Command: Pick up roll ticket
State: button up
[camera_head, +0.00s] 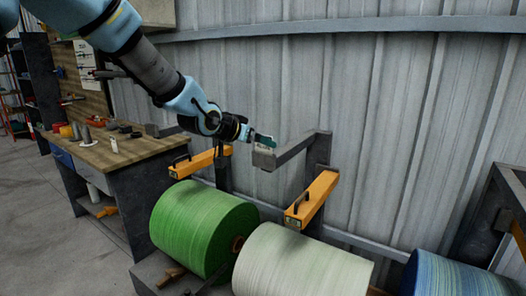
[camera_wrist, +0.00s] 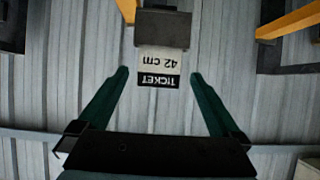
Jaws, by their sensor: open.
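The roll ticket (camera_wrist: 158,66) is a small pale card with a black band reading TICKET and 42 cm, upside down in the wrist view. It sticks out from a dark grey block (camera_wrist: 162,28) at the end of a bracket. My gripper (camera_wrist: 159,74) is open, with one green finger on each side of the ticket and a gap to both. In the head view my gripper (camera_head: 264,140) is at the bracket's end block (camera_head: 264,159). The ticket cannot be made out clearly there.
A green roll (camera_head: 200,228), a white roll (camera_head: 298,262) and a blue roll (camera_head: 455,276) lie below. Orange arms (camera_head: 312,200) flank the bracket (camera_head: 300,147). A corrugated wall stands close behind. A workbench (camera_head: 115,150) with several small items is at left.

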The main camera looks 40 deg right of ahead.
aim_at(264, 151)
jog(key=p+x, duration=0.1)
jog(key=x, duration=0.3)
jog(key=shift+d, duration=0.15)
jog(key=c, duration=1.2)
